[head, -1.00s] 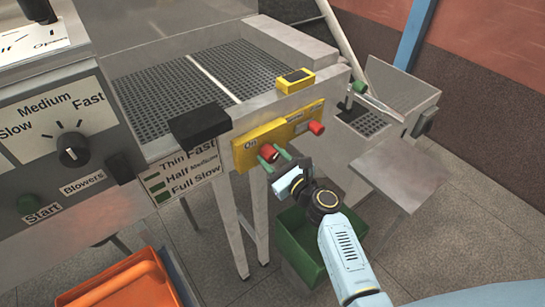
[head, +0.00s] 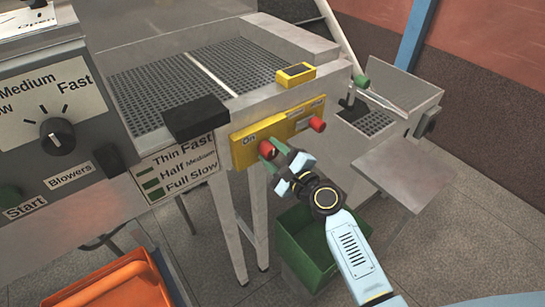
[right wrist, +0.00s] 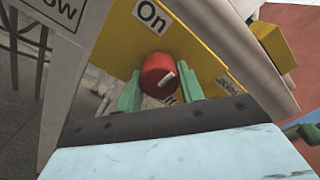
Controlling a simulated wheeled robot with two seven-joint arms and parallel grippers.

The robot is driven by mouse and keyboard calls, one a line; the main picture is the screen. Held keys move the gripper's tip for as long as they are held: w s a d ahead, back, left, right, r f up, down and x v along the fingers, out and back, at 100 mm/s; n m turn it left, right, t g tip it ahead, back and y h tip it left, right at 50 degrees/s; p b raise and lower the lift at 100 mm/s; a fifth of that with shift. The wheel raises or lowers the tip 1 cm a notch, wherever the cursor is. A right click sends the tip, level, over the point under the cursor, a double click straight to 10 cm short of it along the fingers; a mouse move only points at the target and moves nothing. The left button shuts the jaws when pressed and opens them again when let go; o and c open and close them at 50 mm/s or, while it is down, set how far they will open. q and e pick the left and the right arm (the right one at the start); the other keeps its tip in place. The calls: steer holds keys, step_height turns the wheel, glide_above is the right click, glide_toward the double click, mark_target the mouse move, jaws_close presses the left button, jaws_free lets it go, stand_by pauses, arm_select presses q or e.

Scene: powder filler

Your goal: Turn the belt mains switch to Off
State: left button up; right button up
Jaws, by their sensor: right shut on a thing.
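The belt mains switch is a red knob (head: 267,147) on a yellow panel (head: 243,153) at the machine's front. The right wrist view shows the knob (right wrist: 157,72) between the green fingers of my right gripper (right wrist: 160,93), which is shut on it. A white mark on the knob's face slants toward the right. An "On" label (right wrist: 152,15) is above the knob, and an "Off" label below is mostly hidden. In the head view, my right gripper (head: 282,156) reaches the knob from the lower right. My left gripper is not in view.
A second red knob (head: 317,124) is to the right on the same panel. A yellow block (head: 295,74) and a black block (head: 196,118) sit on the machine's edge. A green bin (head: 300,245) stands below, and an orange tray (head: 115,290) is at lower left.

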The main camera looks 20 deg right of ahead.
steer(key=n+b, duration=0.1)
steer(key=n, duration=0.4)
steer(key=shift+n, duration=0.3)
steer(key=shift+r+n, duration=0.1)
steer(key=shift+n, duration=2.1)
steer(key=o, duration=1)
steer(key=v, duration=1.3)
steer(key=shift+s+d+r, duration=0.1)
steer(key=shift+s, duration=0.1)
